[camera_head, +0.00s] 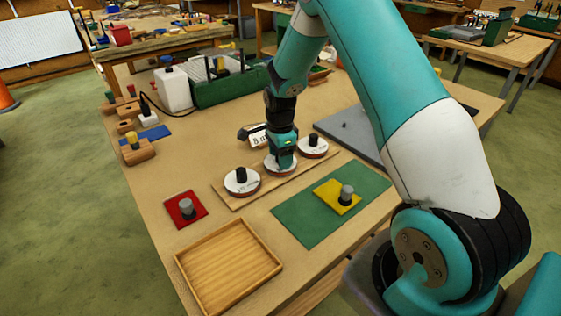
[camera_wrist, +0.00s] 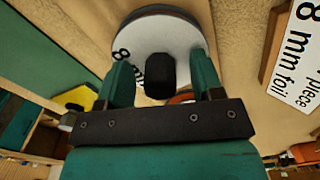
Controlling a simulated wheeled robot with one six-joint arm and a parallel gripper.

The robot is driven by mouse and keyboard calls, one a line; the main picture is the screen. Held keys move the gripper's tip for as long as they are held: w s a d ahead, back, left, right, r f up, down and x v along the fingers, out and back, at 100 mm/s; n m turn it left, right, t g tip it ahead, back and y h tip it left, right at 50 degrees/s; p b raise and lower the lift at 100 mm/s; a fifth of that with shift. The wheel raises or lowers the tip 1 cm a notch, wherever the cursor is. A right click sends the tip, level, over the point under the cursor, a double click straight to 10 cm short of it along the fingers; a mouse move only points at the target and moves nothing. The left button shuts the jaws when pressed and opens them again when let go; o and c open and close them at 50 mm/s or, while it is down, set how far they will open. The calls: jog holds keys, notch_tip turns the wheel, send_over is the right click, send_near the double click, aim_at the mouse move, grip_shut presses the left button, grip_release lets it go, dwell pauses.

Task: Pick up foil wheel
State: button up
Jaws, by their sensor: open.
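The foil wheel under my gripper is a white-topped disc with a dark knob, marked "8 mm"; it fills the top middle of the wrist view (camera_wrist: 165,33). In the head view this middle wheel (camera_head: 279,171) is mostly hidden by my gripper (camera_head: 281,160). My gripper points down over it, and its two green fingers stand open on either side of the black knob (camera_wrist: 160,76). I cannot tell whether they touch it. Two similar wheels sit on the same wooden board, one left (camera_head: 242,183) and one right (camera_head: 313,147).
A card reading "8 mm foil" (camera_wrist: 297,58) stands behind the wheels. A red pad (camera_head: 183,217) and empty wooden tray (camera_head: 226,274) lie left and in front. A green mat (camera_head: 300,222) bears a yellow pad (camera_head: 330,199). A grey slab (camera_head: 350,132) lies right.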

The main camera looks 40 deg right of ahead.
jog(key=c, duration=1)
jog(key=shift+o, duration=0.2)
notch_tip(320, 180, up, 20)
jog(key=b, duration=0.2)
jog(key=shift+b, duration=0.4)
jog(key=shift+o, duration=0.5)
jog(key=shift+c, duration=0.5)
